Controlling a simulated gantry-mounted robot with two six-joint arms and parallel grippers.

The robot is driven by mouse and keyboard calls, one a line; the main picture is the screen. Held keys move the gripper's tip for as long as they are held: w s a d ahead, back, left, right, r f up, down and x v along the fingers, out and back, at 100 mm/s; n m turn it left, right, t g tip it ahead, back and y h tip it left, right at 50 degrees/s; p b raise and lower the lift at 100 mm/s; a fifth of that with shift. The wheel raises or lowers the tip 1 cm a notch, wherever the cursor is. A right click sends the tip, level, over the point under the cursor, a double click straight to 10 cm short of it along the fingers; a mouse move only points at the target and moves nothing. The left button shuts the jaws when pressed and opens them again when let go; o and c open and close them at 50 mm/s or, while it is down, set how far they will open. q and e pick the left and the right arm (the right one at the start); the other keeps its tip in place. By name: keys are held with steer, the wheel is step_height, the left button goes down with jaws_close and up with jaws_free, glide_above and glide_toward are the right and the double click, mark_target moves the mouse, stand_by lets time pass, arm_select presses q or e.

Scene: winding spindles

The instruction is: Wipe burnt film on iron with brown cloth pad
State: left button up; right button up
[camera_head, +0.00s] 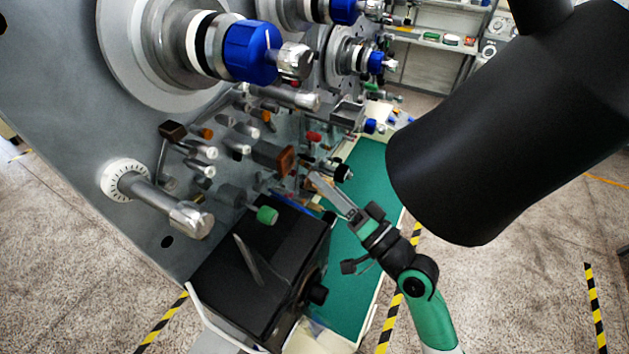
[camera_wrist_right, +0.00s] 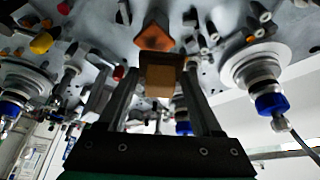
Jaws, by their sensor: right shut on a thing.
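My right gripper (camera_head: 312,178) reaches up and left from the lower right, close to the machine's panel of small posts. In the right wrist view its two fingers (camera_wrist_right: 161,82) are shut on a small brown block, the cloth pad (camera_wrist_right: 160,72). An orange-brown piece, seemingly the iron (camera_wrist_right: 155,38), shows just beyond the pad and overlaps it in the picture. I cannot tell whether they touch. A rust-brown block, seemingly the same iron, also shows in the head view (camera_head: 287,157), left of the fingertips. Film on it cannot be made out. My left gripper is out of view.
Blue-capped spindles (camera_head: 250,52) and many short posts stick out from the grey panel (camera_head: 60,100). A black box (camera_head: 265,270) stands below, beside a green mat (camera_head: 350,285). Shelves (camera_head: 430,40) stand behind. Posts crowd the gripper closely.

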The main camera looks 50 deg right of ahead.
steer(key=shift+s+d+b, duration=0.15)
steer(key=shift+s+d, duration=0.05)
steer(key=shift+s, duration=0.3)
steer(key=shift+s+d+b, duration=0.15)
steer(key=shift+s, duration=0.85)
